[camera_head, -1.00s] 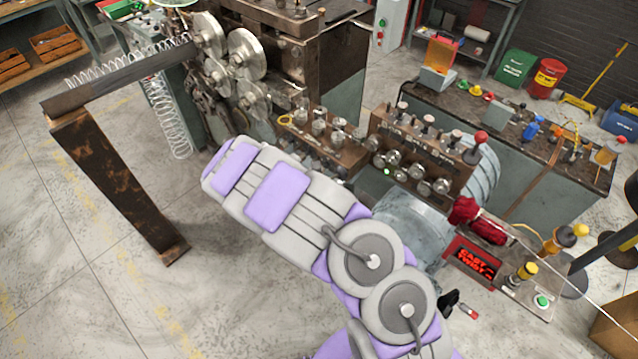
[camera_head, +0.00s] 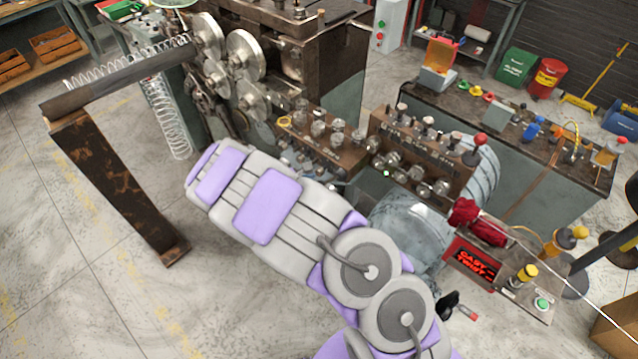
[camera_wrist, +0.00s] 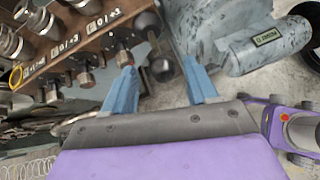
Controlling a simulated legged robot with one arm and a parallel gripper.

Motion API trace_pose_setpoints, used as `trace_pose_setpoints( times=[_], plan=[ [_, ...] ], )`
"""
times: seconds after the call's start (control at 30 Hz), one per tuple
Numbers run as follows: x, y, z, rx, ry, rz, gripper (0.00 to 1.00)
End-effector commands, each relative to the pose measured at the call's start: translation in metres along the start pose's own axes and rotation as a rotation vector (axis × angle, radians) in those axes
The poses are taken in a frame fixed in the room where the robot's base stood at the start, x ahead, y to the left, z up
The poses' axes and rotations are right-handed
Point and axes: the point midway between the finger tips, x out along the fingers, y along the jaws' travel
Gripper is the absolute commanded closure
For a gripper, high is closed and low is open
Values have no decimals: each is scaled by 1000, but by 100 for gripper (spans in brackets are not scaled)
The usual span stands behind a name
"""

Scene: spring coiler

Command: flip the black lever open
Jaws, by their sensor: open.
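In the wrist view, the black lever (camera_wrist: 161,68) shows as a dark round knob with a short stem, at the end of a brown panel. A second dark rounded part sits just above it, seemingly the lever's upper end. My gripper (camera_wrist: 159,67) is open, with one blue finger on each side of the knob. I cannot tell whether either finger touches it. In the head view my arm covers this spot, so neither lever nor fingers show there.
The brown panel (camera_wrist: 72,45) with metal knobs lies left of the fingers. A grey motor-like housing (camera_wrist: 255,40) is close on the right. In the head view, the coiler's wheels (camera_head: 246,53) stand beyond my arm, and a red-knobbed lever (camera_head: 480,139) is at the right.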

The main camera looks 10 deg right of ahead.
Motion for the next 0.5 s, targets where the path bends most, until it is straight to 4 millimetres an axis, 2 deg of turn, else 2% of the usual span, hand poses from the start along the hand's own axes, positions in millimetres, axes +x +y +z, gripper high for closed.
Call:
trace_pose_setpoints(
  times=[0.1,0.5],
  plan=[
    [-29,2,0,-1,3,7,42],
    [-111,1,1,-2,3,4,42]
  ],
)
